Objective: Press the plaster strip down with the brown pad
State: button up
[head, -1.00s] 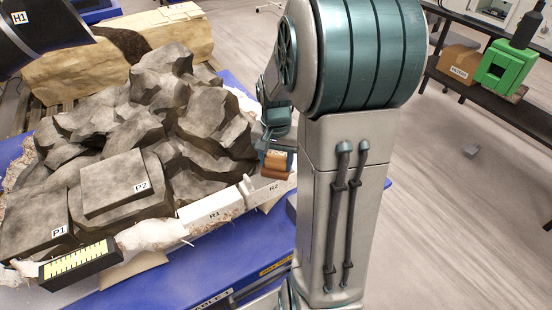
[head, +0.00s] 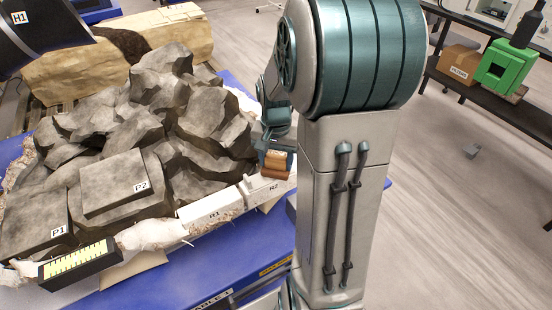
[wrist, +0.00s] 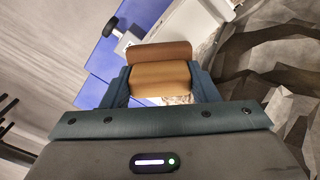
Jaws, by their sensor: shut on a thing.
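My gripper (head: 278,148) is shut on the brown pad (head: 276,164) beside the right end of the rocks. The pad also shows in the wrist view (wrist: 160,76), between the two fingers, with a darker brown rounded part at its far side. In the head view the pad is close to the white R2 piece (head: 259,194); I cannot tell whether they touch. White plaster-like material (head: 152,236) lies along the front of the rocks. I cannot tell which white piece is the plaster strip; part of this area is hidden by my arm and the pad.
The white R1 piece (head: 212,211) adjoins R2. A black-and-yellow scale bar (head: 80,264) stands at the front left. A shelf with a green item (head: 505,66) is at the right.

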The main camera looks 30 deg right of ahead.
jog(key=shift+r+p, duration=2.6)
jog(key=shift+r, duration=0.95)
jog(key=shift+f, duration=0.15)
